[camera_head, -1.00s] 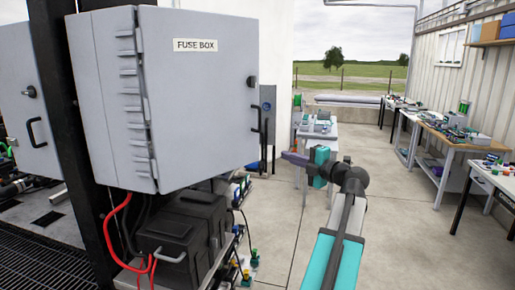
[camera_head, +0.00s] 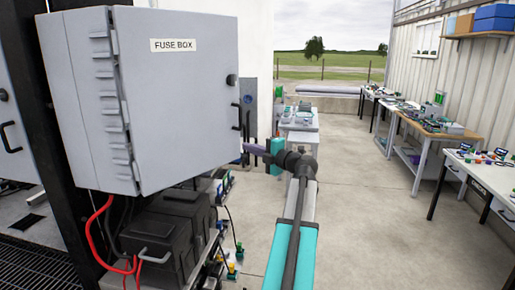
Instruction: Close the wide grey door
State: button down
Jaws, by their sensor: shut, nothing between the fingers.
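The wide grey door (camera_head: 180,112) carries the label FUSE BOX, with hinges (camera_head: 110,95) along its left side and a round black knob (camera_head: 232,79) near its right edge. A black handle (camera_head: 247,125) shows just past that edge. I cannot tell from this angle how far the door stands from its box (camera_head: 80,110). My gripper (camera_head: 250,148) is shut and empty, pointing left, with its tip close to the door's lower right edge in the picture. I cannot tell whether it touches the door.
Black boxes (camera_head: 165,235) and red and black cables are below the fuse box. Another grey cabinet with a black handle (camera_head: 10,137) is at the far left. A white table (camera_head: 303,130) stands behind my gripper, and workbenches (camera_head: 440,130) line the right wall. The concrete floor (camera_head: 380,220) between is clear.

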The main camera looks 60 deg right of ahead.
aim_at(236, 142)
jog(key=shift+p+x, duration=0.75)
jog(key=shift+x, duration=1.45)
jog(key=shift+w+d, duration=0.1)
jog(key=shift+d, duration=0.05)
